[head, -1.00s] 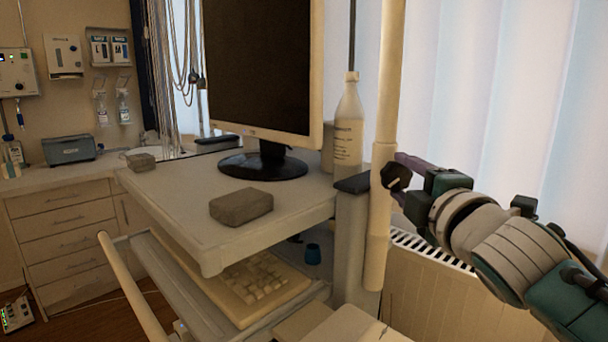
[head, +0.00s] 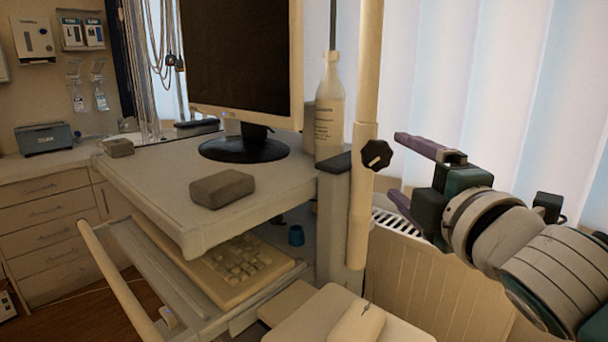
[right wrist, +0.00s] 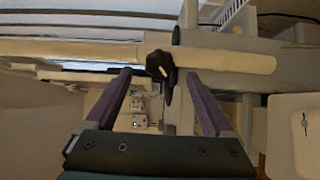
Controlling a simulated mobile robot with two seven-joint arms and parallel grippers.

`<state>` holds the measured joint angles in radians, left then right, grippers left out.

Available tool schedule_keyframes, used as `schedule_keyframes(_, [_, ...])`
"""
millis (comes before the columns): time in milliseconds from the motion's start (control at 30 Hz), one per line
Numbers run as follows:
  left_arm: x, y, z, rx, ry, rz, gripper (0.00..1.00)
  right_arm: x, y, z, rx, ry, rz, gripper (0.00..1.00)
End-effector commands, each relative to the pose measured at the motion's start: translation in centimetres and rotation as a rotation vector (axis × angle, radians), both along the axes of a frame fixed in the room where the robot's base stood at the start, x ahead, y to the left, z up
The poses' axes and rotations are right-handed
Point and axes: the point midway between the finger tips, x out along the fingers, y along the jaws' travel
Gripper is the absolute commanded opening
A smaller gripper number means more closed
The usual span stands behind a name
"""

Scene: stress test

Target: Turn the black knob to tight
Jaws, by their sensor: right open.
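The black knob (head: 377,155) is a lobed knob with a white pointer mark, mounted on the cream vertical pole (head: 364,200). It also shows in the right wrist view (right wrist: 160,66), near the line between the fingertips. My right gripper (head: 395,166) is open and empty, with purple fingers to the right of the knob. In the head view a small gap separates the fingertips from the knob. In the right wrist view the two fingers (right wrist: 158,74) frame the knob left and right. I cannot read any tight marking. My left gripper is not in view.
A white bottle (head: 329,110) stands left of the pole, by the monitor (head: 241,60) on the cart top (head: 150,185). A grey block (head: 222,188) lies on the cart. A radiator (head: 440,270) is behind and below my right gripper.

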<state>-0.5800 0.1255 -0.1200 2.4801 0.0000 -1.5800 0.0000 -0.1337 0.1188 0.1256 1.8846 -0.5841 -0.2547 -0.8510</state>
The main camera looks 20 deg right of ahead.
Motion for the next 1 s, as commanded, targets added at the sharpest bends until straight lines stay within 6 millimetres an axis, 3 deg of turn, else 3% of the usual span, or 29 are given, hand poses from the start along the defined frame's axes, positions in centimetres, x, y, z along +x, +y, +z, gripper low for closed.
schedule_keyframes(100, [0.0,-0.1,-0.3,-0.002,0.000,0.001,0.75,-2.0,0.5,-0.2,0.001,0.002,0.000,0.87])
schedule_keyframes(300, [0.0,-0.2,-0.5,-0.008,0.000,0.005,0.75,-3.6,0.9,0.0,0.001,0.000,0.000,0.87])
schedule_keyframes(833, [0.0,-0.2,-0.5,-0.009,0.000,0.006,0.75,-3.8,1.0,-0.1,0.008,0.002,-0.002,0.87])
schedule_keyframes(933, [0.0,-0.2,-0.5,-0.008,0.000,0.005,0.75,-4.3,0.9,-1.0,0.095,0.036,-0.025,0.87])
schedule_keyframes(1000, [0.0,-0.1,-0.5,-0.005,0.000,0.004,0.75,-5.3,1.0,-2.7,0.234,0.093,-0.064,0.87])
